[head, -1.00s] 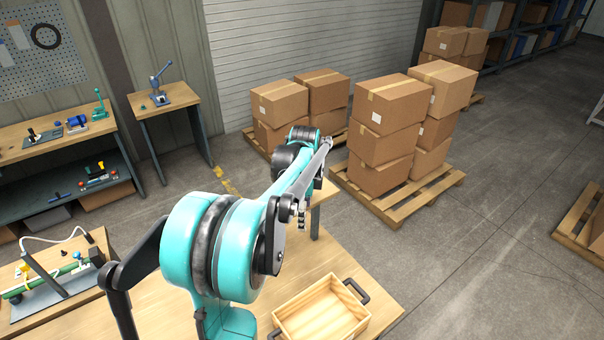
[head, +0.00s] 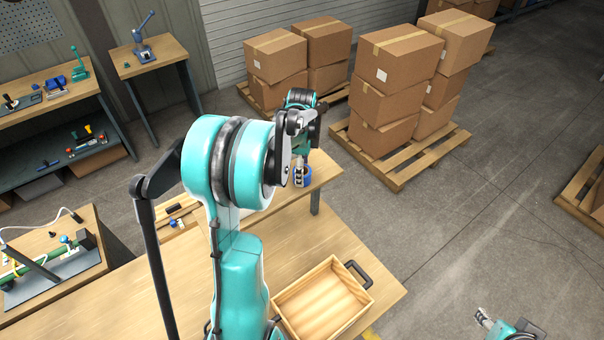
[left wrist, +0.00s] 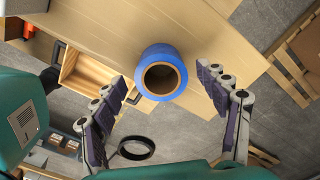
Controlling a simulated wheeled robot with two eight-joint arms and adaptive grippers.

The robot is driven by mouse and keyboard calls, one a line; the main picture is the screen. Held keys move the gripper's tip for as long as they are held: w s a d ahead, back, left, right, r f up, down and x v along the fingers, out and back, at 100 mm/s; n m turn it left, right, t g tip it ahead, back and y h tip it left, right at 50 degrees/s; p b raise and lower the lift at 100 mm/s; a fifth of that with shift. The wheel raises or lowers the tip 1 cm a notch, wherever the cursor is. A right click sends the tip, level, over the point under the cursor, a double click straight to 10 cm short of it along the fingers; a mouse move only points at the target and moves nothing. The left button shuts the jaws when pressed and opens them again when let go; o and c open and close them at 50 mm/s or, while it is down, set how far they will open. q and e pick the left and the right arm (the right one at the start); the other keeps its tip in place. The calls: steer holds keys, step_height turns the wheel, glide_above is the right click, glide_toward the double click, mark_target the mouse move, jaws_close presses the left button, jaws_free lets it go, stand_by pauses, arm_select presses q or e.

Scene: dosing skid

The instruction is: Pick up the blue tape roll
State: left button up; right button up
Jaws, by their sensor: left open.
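The blue tape roll (head: 307,179) sits near the far edge of the wooden table, partly hidden behind my gripper in the head view. In the left wrist view the blue tape roll (left wrist: 150,56) shows its round brown core hole. My left gripper (left wrist: 163,76) is open, with one finger on each side of the roll in that view; contact does not show. In the head view my left gripper (head: 297,176) is small and partly hidden by the arm, close by the roll. My right gripper (head: 492,322) shows at the bottom right edge, too small to tell its state.
A wooden tray (head: 280,304) with dark handles stands at the table's front right. A fixture with a green tube (head: 28,262) is at the left. Cardboard boxes (head: 405,60) on pallets stand behind the table. The wooden tabletop (head: 300,240) between tray and roll is clear.

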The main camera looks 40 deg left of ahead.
arm_select(q)
steer(key=shift+w+a+f, duration=0.1)
steer(key=shift+w+f, duration=0.05)
steer(key=shift+f, duration=0.4)
steer(key=shift+w+a+f, duration=0.1)
steer(key=shift+f, duration=0.45)
steer(key=shift+s, duration=0.1)
steer(key=shift+s+d+r, duration=0.1)
steer(key=shift+s+d, duration=0.1)
steer(key=shift+c, duration=0.2)
steer(key=shift+w+a, duration=0.1)
steer(key=shift+w, duration=0.05)
steer(key=c, duration=1.2)
